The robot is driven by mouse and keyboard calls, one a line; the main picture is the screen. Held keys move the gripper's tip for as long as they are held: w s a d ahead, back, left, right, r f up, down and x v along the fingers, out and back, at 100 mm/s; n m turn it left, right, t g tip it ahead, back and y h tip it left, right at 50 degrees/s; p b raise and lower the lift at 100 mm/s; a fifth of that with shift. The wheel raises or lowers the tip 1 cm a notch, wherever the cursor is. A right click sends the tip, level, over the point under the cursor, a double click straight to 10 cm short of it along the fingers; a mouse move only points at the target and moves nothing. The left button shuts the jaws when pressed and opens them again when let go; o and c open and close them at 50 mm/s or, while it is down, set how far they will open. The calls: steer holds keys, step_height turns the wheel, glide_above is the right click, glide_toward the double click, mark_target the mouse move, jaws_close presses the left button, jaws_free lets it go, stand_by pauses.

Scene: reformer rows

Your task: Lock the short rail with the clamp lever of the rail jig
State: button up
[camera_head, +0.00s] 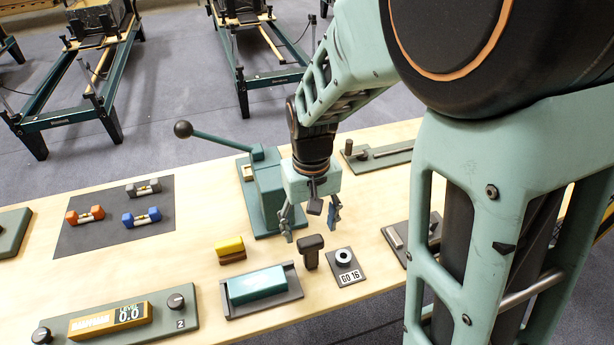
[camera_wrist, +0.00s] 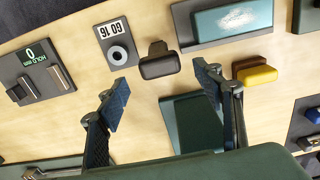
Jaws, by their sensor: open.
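The plate I take for the rail jig (camera_head: 385,156) lies at the back right of the bench in the head view. It is a long grey-green plate with a thin grey rail (camera_head: 394,150) along it. A short dark upright handle at its left end (camera_head: 348,147) may be the clamp lever; its lock state cannot be told. Part of the plate also shows at the lower left of the wrist view (camera_wrist: 45,172). My gripper (camera_head: 311,218) is open and empty above the bench, nearer than the jig and to its left. Its two fingers show apart in the wrist view (camera_wrist: 163,90).
A green press (camera_head: 268,195) with a ball-ended lever (camera_head: 215,138) stands beside my gripper. In front are a dark-headed block (camera_head: 311,246), a GO 16 gauge (camera_head: 346,268), a yellow block (camera_head: 230,250) and a teal block in a tray (camera_head: 257,285). Dumbbells on a mat (camera_head: 90,235) lie left.

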mark_target(310, 241)
step_height(310, 241, down, 6)
steer(key=shift+f+b, duration=0.25)
steer(key=shift+b, duration=0.1)
jaws_close()
stand_by(0.4)
